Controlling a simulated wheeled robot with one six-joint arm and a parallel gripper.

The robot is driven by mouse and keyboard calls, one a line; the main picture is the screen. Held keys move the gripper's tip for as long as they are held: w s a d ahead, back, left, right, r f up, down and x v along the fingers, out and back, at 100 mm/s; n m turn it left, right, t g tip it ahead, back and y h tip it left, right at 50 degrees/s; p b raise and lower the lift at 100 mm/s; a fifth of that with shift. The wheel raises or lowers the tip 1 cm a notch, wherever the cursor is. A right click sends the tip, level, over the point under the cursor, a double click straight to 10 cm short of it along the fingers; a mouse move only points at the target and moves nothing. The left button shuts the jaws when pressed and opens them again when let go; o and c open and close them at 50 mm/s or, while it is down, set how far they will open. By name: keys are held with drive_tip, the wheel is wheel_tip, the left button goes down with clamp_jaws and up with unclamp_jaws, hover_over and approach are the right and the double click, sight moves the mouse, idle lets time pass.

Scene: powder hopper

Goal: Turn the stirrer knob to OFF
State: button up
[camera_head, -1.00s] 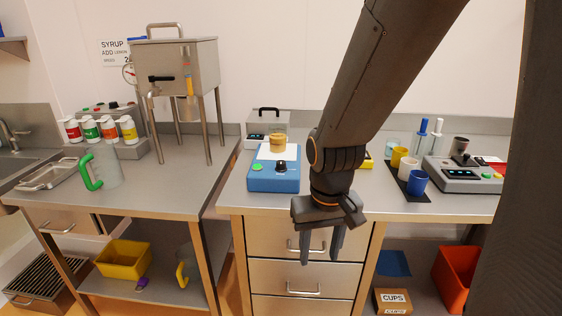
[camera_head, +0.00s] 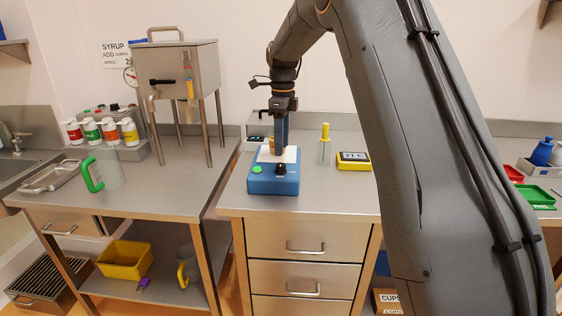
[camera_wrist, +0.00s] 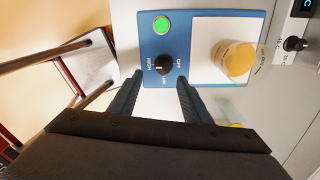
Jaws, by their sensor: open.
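The stirrer is a blue box (camera_head: 274,182) on the counter. Its front has a green button (camera_head: 257,170) and a black knob (camera_head: 280,168); both also show in the wrist view, the knob (camera_wrist: 164,65) right of the green button's centre and below it. Small labels surround the knob; its pointer direction is hard to read. A beaker of amber liquid (camera_wrist: 238,60) stands on the stirrer's white plate (camera_wrist: 205,32). My gripper (camera_head: 279,148) is above the stirrer, open and empty. In the wrist view my gripper's fingertips (camera_wrist: 159,76) are either side of the knob, apparently not touching it.
A yellow-topped tool (camera_head: 324,145) and a yellow display unit (camera_head: 353,161) stand right of the stirrer. Another device with a black knob (camera_wrist: 294,44) lies behind it. A steel hopper (camera_head: 175,68) stands on the left table.

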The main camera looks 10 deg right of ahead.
sight(281, 164)
drive_tip(key=shift+w+m, duration=0.45)
drive_tip(key=shift+m, duration=0.05)
drive_tip(key=shift+s+a+f+p, duration=0.1)
drive_tip(key=shift+f+p, duration=0.5)
drive_tip(key=shift+f, duration=1.25)
drive_tip(key=shift+s+f+p, duration=0.1)
drive_tip(key=shift+f+p, duration=0.5)
drive_tip(key=shift+f, duration=1.25)
drive_tip(key=c, duration=1)
